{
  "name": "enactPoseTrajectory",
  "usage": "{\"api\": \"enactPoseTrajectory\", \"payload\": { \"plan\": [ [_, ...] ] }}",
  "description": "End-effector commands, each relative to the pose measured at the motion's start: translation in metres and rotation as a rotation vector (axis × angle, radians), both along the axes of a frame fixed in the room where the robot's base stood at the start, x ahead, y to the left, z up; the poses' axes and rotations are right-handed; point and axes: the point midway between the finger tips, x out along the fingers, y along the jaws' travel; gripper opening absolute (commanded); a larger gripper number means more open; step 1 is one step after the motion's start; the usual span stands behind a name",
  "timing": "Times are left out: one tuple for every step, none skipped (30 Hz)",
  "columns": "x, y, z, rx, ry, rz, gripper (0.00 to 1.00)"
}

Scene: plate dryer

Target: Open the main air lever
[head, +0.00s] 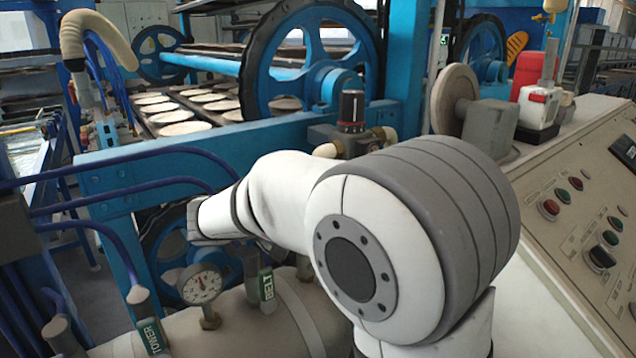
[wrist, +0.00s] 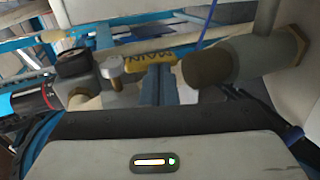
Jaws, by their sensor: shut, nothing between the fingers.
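The main air lever (wrist: 150,60) is a yellow handle marked MAIN in the wrist view. It lies nearly level in the picture, running right from a round metal pivot (wrist: 113,68) on a valve. My gripper (wrist: 158,82) is shut and empty, its fingertips just below the lever's right part in the picture. I cannot tell whether they touch it. In the head view, my arm blocks the main lever and my fingers cannot be made out.
In the wrist view, a thick cylindrical fitting (wrist: 207,68) is right of the fingers and a dark knob (wrist: 72,62) is left. The head view shows a BELT lever (head: 267,286), a TOWER lever (head: 151,337), a pressure gauge (head: 200,284) and a control panel (head: 580,220) at right.

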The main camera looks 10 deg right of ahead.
Motion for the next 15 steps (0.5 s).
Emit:
{"api": "enactPoseTrajectory", "payload": {
  "plan": [
    [0.0,0.0,0.0,0.0,0.0,0.0,0.0],
    [0.0,0.0,0.0,0.0,0.0,0.0,0.0],
    [0.0,0.0,0.0,0.0,0.0,0.0,0.0],
    [0.0,0.0,0.0,0.0,0.0,0.0,0.0],
    [0.0,0.0,0.0,0.0,0.0,0.0,0.0],
    [0.0,0.0,0.0,0.0,0.0,0.0,0.0],
    [0.0,0.0,0.001,0.0,0.0,0.001,0.0],
    [0.0,0.0,0.002,0.0,0.0,0.001,0.0],
    [0.0,0.0,0.004,0.0,0.0,0.001,0.0],
    [0.0,0.0,0.007,0.0,0.0,0.001,0.0],
    [0.0,0.0,0.011,0.0,-0.001,0.001,0.0],
    [0.001,0.0,0.017,0.001,-0.002,0.0,0.0],
    [0.001,0.0,0.022,0.001,-0.003,0.0,0.0],
    [0.001,0.0,0.028,0.001,-0.003,0.001,0.0],
    [0.001,0.0,0.036,0.002,-0.004,0.001,0.0]
  ]
}}
